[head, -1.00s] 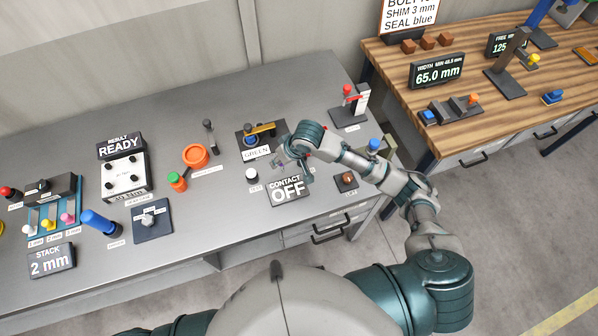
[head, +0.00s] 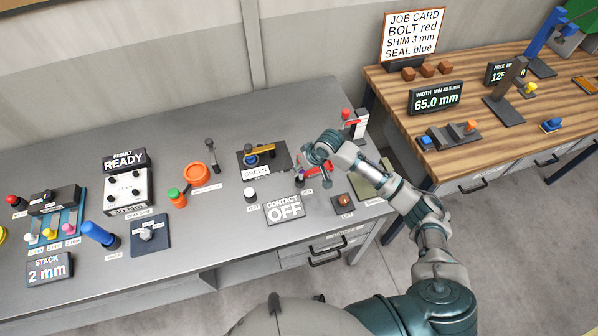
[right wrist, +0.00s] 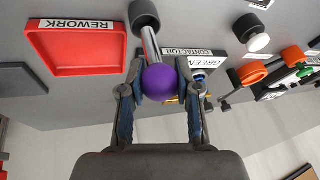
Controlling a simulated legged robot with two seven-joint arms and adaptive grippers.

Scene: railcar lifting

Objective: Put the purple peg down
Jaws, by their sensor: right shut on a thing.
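The purple peg shows in the right wrist view as a purple ball (right wrist: 160,82) on a silver shaft that runs to a dark cylinder (right wrist: 144,14). I cannot tell whether that cylinder is part of the peg or a separate holder. My right gripper (right wrist: 160,88) is shut on the purple ball, one finger on each side. In the head view, my right gripper (head: 320,180) is over the right part of the grey bench, with the peg hardly visible there. My left gripper is not in view.
A red tray labelled REWORK (right wrist: 75,48) lies beside the peg. The CONTACT OFF display (head: 284,208), a white-topped button (head: 250,195) and the GREEN contactor (head: 258,158) are close by on the grey bench. A wooden bench (head: 480,150) stands at right.

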